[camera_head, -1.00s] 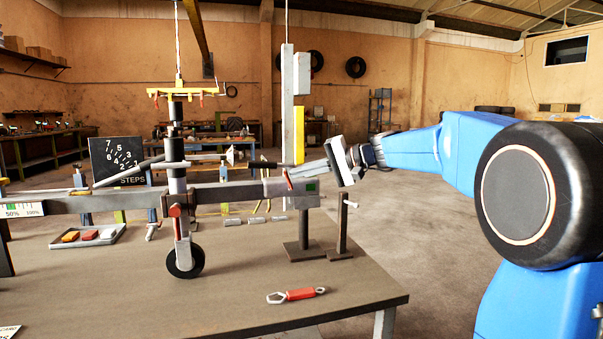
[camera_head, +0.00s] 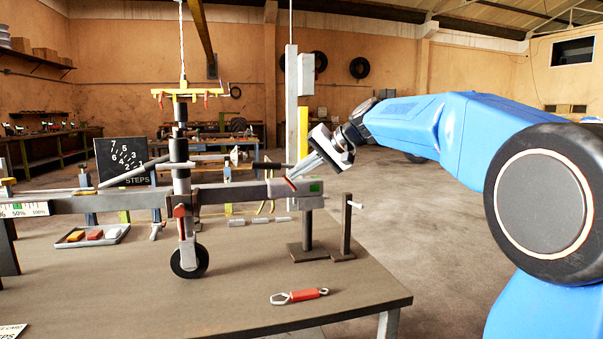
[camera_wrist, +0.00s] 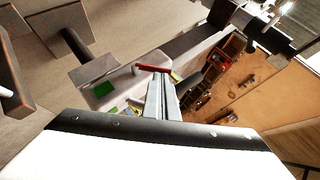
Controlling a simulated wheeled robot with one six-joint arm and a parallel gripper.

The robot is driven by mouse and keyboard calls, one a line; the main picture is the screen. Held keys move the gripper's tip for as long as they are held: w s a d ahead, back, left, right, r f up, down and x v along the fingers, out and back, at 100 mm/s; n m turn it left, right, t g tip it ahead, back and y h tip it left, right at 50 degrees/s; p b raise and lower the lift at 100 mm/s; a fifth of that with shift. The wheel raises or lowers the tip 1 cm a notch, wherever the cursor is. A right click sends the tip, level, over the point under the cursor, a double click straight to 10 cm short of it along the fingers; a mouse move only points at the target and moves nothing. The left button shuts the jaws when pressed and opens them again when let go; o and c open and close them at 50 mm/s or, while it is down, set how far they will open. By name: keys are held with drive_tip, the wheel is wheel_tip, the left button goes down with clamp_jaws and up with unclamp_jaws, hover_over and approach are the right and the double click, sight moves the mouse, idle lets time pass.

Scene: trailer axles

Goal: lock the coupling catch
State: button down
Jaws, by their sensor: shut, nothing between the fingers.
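The coupling (camera_head: 307,194) is the grey head at the right end of the drawbar, with a green patch on its side. Its red catch (camera_head: 290,183) is a small lever on top, partly hidden by my fingers in the head view. In the wrist view the red catch (camera_wrist: 153,68) lies just beyond my fingertips, across the grey coupling (camera_wrist: 103,88). My gripper (camera_head: 293,177) is shut and empty, pointing down and left at the catch from above right. In the wrist view, my gripper (camera_wrist: 160,82) has its fingers together. I cannot tell whether they touch the catch.
A post with a side handle (camera_head: 347,225) stands right of the coupling. A jockey wheel (camera_head: 189,261) is under the drawbar. A red-handled tool (camera_head: 308,294) lies on the front of the bench (camera_head: 230,300). The bench around the tool is clear.

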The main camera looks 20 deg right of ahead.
sight(285, 178)
drive_tip(key=a+n+h, duration=0.1)
drive_tip(key=h, duration=0.1)
drive_tip(key=a+h, duration=0.2)
drive_tip(key=shift+f+n+g, duration=0.4)
drive_tip(key=shift+a+f, duration=0.1)
drive_tip(key=shift+a, duration=0.05)
idle(0.7)
drive_tip(key=shift+d+f, duration=0.3)
drive_tip(key=shift+d, duration=0.45)
